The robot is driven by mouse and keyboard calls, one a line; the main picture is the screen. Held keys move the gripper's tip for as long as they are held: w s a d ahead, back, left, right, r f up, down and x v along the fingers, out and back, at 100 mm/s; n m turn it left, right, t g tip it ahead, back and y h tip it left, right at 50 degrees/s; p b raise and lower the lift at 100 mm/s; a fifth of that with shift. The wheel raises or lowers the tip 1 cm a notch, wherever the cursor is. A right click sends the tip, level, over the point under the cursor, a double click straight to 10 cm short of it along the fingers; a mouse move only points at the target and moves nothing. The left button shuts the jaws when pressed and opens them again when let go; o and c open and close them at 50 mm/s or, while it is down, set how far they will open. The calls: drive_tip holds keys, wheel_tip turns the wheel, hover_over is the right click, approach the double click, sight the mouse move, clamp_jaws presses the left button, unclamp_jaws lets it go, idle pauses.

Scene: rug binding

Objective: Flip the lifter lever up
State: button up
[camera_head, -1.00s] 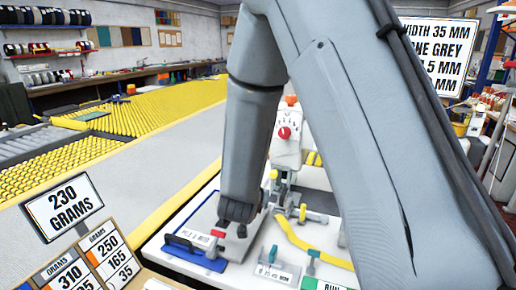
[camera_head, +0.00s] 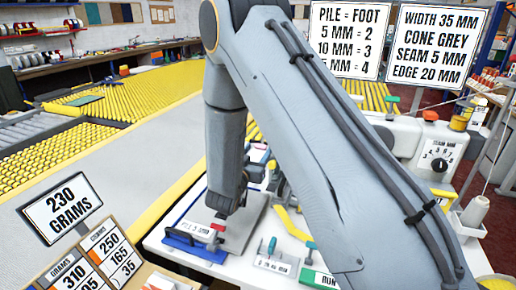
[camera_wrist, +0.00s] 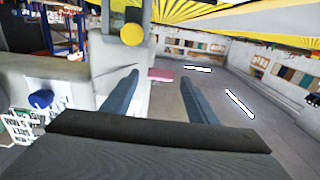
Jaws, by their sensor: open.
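The sewing machine (camera_head: 408,140) is white and mostly hidden behind my arm in the head view. In the wrist view its pale body (camera_wrist: 122,70) stands left of centre, with a yellow round knob on it. A small pink-red bar (camera_wrist: 161,74) sticks out from its side; it looks like the lifter lever, but I cannot be sure. My gripper (camera_wrist: 160,77) is open, its two blue-grey fingers apart, with the bar seen between the fingertips. I cannot tell how far beyond them it is. In the head view my dark wrist hangs over the left part of the machine table.
A blue-edged plate with a pile label (camera_head: 196,227) lies on the white table (camera_head: 158,240). A yellow strip (camera_head: 291,225) and small levers stand nearby. A 230 grams sign (camera_head: 61,208) stands at front left. A thread cone (camera_head: 474,212) stands at right.

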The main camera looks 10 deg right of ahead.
drive_tip(key=shift+w+d, duration=0.25)
drive_tip(key=shift+w, duration=0.2)
